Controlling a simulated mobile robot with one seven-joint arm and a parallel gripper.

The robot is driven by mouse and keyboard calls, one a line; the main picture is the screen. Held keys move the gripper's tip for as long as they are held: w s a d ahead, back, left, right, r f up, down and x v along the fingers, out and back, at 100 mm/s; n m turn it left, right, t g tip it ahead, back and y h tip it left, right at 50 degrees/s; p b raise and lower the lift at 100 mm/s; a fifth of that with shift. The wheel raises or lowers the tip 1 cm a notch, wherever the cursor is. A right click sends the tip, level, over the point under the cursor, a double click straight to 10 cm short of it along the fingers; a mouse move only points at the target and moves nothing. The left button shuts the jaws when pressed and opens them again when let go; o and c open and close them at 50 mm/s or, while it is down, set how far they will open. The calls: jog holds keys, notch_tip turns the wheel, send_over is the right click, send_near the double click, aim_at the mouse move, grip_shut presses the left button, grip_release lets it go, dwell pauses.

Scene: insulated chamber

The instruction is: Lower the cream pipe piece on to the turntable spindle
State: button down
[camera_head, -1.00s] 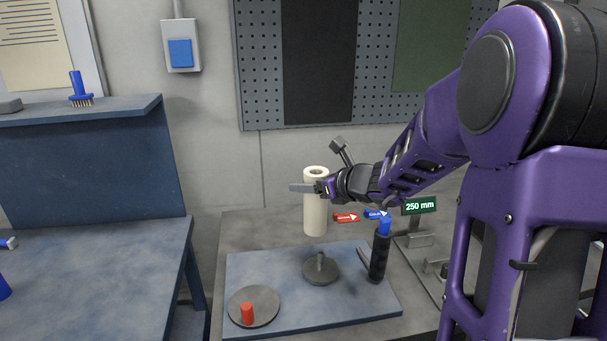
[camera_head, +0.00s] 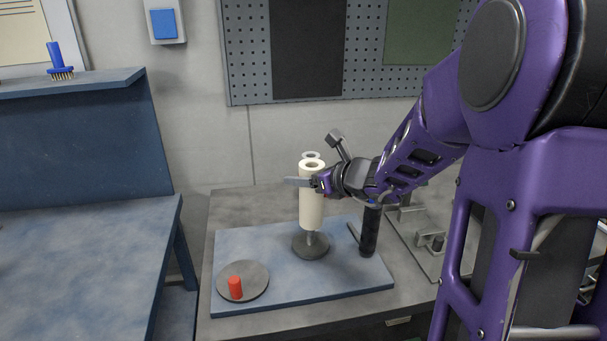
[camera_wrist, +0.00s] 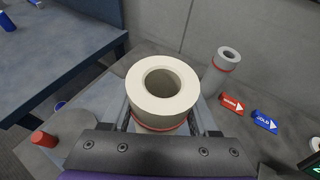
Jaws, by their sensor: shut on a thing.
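The cream pipe piece (camera_head: 311,208) is upright in my gripper (camera_head: 311,182), above the turntable (camera_head: 310,248). A short stretch of the spindle (camera_head: 311,237) shows between the pipe's lower end and the disc. I cannot tell whether the spindle's tip is inside the bore. In the wrist view the cream pipe (camera_wrist: 144,92) shows its round open top, with a red band lower down between the jaws. My gripper is shut on it. The spindle is hidden in the wrist view.
A grey pipe with a red band (camera_wrist: 218,75) stands behind the held pipe. A round plate (camera_head: 262,288) with a red peg (camera_head: 235,288) lies left on the blue board (camera_head: 340,284). A black handle (camera_head: 369,232) stands close right. Red (camera_wrist: 232,104) and blue (camera_wrist: 265,121) arrow signs lie behind.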

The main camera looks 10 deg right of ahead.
jog(key=shift+f+b, duration=2.4)
jog(key=shift+f, duration=0.8)
jog(key=shift+c, duration=0.4)
grip_release()
